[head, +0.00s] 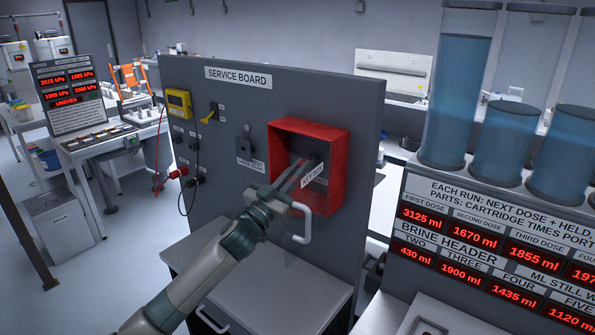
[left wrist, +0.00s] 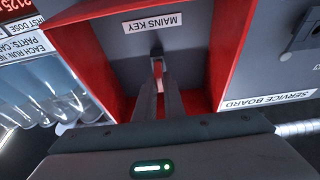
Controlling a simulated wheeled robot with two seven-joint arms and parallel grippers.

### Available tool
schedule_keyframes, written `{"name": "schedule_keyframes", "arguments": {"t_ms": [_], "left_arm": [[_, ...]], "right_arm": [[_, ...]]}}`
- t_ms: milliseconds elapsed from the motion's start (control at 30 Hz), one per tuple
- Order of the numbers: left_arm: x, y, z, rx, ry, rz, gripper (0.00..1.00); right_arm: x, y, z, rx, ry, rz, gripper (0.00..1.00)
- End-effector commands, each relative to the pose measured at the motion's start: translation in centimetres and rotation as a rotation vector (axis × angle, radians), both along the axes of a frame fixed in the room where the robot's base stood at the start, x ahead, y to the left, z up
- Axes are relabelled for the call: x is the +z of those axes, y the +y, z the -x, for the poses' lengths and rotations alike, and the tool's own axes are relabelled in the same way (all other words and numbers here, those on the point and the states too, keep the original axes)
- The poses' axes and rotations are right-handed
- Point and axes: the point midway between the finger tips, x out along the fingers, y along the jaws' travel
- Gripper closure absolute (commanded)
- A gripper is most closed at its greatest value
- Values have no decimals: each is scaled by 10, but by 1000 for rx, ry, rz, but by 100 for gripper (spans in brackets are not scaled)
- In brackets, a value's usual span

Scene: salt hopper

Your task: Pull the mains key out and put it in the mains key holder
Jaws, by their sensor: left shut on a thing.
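A red open-fronted box (head: 337,180) is fixed to the grey service board (head: 225,105); it also shows in the left wrist view (left wrist: 222,70). My left gripper (head: 299,172) reaches into this box. In the left wrist view its fingers (left wrist: 159,82) are closed on a small red part, which I take for the mains key (left wrist: 159,72). A dark piece lies just behind the fingertips, by the box's back wall. A white label reading MAINS KEY (left wrist: 152,23) is inside the box. Whether the key is still seated is hidden. I cannot make out a separate key holder. My right gripper is not in view.
A yellow device (head: 179,103) and hanging cables are further left. A grey cabinet (head: 255,290) stands below the board. Blue liquid cylinders (head: 455,100) and a dose display stand at the right.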

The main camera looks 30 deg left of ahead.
Motion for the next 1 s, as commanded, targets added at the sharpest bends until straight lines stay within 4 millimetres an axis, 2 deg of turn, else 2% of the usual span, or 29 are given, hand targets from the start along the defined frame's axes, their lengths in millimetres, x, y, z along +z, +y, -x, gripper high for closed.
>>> {"name": "schedule_keyframes", "arguments": {"t_ms": [833, 867, 933, 1000], "left_arm": [[0, -1, -12, -1, 0, 0, 100], [0, -1, -12, -1, 0, 0, 86], [0, -1, -12, 0, 0, 0, 70], [0, -1, -12, 0, 0, 0, 69]], "right_arm": [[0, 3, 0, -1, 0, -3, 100], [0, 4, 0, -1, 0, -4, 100], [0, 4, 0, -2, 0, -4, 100], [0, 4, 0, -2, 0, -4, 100]]}}
